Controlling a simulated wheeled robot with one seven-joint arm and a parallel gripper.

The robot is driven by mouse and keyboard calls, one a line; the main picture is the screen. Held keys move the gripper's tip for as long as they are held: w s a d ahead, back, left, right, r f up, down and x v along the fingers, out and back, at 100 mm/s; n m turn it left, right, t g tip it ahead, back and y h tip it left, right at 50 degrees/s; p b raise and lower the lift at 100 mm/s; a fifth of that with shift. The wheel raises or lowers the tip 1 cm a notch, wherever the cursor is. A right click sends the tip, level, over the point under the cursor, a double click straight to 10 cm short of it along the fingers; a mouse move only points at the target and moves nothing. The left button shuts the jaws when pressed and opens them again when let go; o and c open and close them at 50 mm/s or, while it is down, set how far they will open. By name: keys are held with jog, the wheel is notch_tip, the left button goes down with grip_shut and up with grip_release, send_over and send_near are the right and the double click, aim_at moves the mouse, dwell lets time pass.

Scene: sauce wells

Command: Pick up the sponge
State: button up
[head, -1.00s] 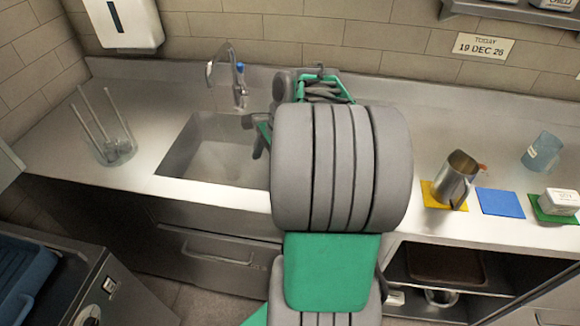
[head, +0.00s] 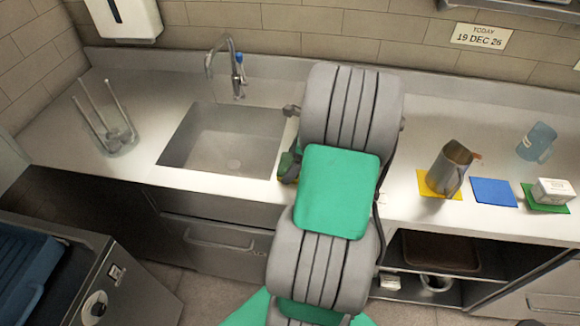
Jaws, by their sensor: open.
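A small yellow and green patch (head: 284,175), which looks like the sponge, shows on the counter just right of the sink in the head view. Most of it is hidden behind my arm. A dark part of my gripper (head: 293,168) shows right beside this patch, at the left edge of my arm. The rest of the gripper is hidden by the arm's grey and green links. The gripper is open. I cannot tell whether its fingers are around the sponge or touching it.
The sink (head: 225,140) with its tap (head: 238,75) lies left of my arm. A glass holder with rods (head: 112,135) stands at the far left. To the right are a metal jug (head: 449,168), a blue mat (head: 494,192), a white box (head: 552,191) and a clear blue cup (head: 537,142).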

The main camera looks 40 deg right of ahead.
aim_at(286, 163)
jog(key=c, duration=1.1)
jog(key=shift+c, duration=0.2)
jog(key=shift+r, duration=0.3)
notch_tip(286, 163, up, 2)
jog(key=shift+d+r+b, duration=0.1)
jog(key=shift+r+b, duration=0.1)
jog(key=shift+b, duration=0.1)
jog(key=s+a+r, duration=0.9)
jog(key=a+r, duration=0.1)
jog(key=shift+a, duration=0.4)
